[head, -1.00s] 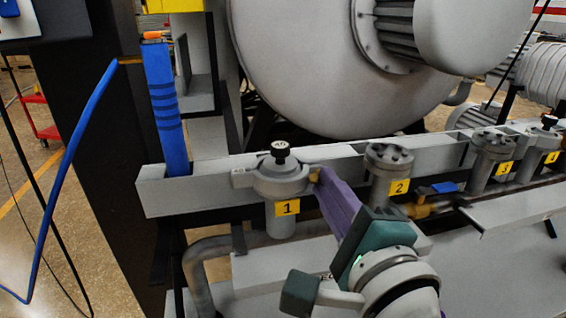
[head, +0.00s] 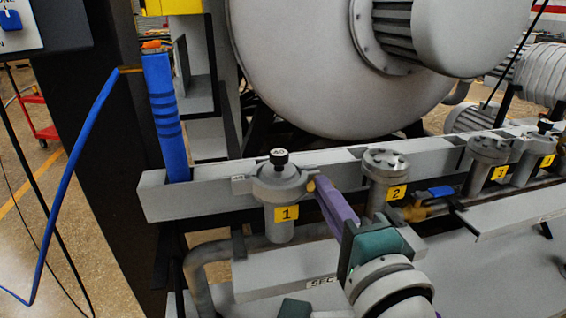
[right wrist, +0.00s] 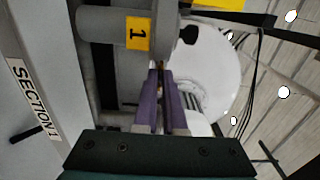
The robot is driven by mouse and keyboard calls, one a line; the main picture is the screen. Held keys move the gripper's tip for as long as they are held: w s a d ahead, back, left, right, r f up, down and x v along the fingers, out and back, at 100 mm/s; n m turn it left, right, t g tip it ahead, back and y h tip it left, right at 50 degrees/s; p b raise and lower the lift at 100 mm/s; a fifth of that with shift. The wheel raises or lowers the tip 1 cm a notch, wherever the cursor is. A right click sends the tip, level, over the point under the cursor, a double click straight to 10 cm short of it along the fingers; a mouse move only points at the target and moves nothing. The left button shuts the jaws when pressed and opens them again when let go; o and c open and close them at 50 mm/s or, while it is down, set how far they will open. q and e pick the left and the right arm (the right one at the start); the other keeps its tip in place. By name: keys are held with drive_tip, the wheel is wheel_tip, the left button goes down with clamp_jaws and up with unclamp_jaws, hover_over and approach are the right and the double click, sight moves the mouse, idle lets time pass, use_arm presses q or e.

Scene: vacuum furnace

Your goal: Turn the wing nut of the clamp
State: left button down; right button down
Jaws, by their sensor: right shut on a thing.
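The grey clamp (head: 280,181) sits around the top of the port labelled 1, with a black knob on top. The small brass wing nut (head: 311,185) shows at the clamp's right side, mostly hidden by my fingertips. My right gripper (head: 319,187) has long purple fingers and is shut on the wing nut, coming in from the lower right. In the right wrist view the purple fingers (right wrist: 158,78) run close together up to the nut, beside the yellow label 1.
Port 2 (head: 386,178) stands just right of my fingers, with a blue-handled brass valve (head: 438,192) beyond it. A grey beam (head: 212,190) runs behind the ports. A blue post (head: 165,118) rises at the left. A large grey vessel (head: 330,70) stands behind.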

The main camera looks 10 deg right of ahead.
drive_tip(key=c, duration=1)
unclamp_jaws()
drive_tip(key=shift+s, duration=0.1)
drive_tip(key=s, duration=0.9)
drive_tip(key=shift+s+d, duration=0.2)
drive_tip(key=shift+s, duration=0.2)
